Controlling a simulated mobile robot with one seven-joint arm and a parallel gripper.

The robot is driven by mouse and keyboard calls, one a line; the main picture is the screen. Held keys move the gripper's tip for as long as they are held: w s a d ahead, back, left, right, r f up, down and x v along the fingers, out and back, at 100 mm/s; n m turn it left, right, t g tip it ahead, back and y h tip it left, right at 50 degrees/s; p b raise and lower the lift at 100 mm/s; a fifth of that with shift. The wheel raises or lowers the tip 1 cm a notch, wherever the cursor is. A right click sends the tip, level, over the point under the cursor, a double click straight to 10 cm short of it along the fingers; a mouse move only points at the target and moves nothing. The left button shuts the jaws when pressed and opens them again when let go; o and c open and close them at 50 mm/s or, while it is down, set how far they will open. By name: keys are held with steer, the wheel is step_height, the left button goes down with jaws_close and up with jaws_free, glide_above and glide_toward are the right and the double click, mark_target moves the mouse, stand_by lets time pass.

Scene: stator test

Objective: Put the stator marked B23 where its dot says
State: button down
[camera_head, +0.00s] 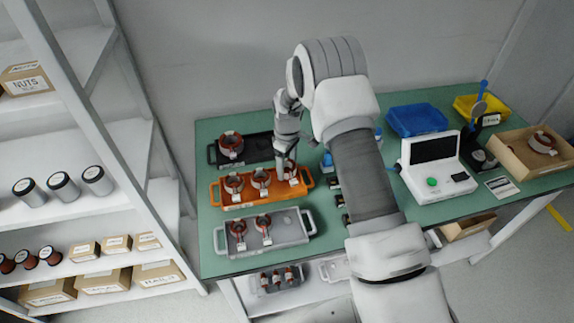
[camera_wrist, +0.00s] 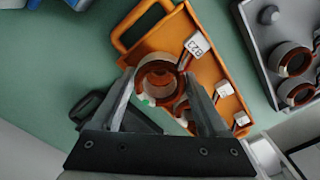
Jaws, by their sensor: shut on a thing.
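The stator marked B23 (camera_wrist: 160,72) is a copper-and-white ring in the wrist view. Its white tag reads B23, and a green dot shows on its near side. My gripper (camera_wrist: 159,82) has its fingers on either side of it and is shut on it. The stator is at the orange tray (camera_wrist: 205,70); I cannot tell whether it rests on it or is just above. In the head view my gripper (camera_head: 287,163) is at the right end of the orange tray (camera_head: 245,204). Two other stators (camera_head: 233,183) (camera_head: 260,178) sit in that tray.
A black tray (camera_head: 258,150) with one stator lies behind, a grey tray (camera_head: 290,233) with two in front. To the right are a tester (camera_head: 420,178), a blue bin (camera_head: 417,120), a yellow bin (camera_head: 470,103) and a cardboard box (camera_head: 505,155) holding a stator. Shelves stand left.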

steer(key=shift+f+b, duration=0.5)
steer(key=shift+f, duration=0.15)
steer(key=shift+f+b, duration=0.3)
steer(key=shift+b, duration=0.1)
stand_by(0.4)
steer(key=shift+c, duration=0.3)
jaws_free()
steer(key=shift+r, duration=0.1)
steer(key=shift+r+p, duration=1.1)
steer(key=shift+r, duration=1.3)
steer(key=shift+o, duration=0.3)
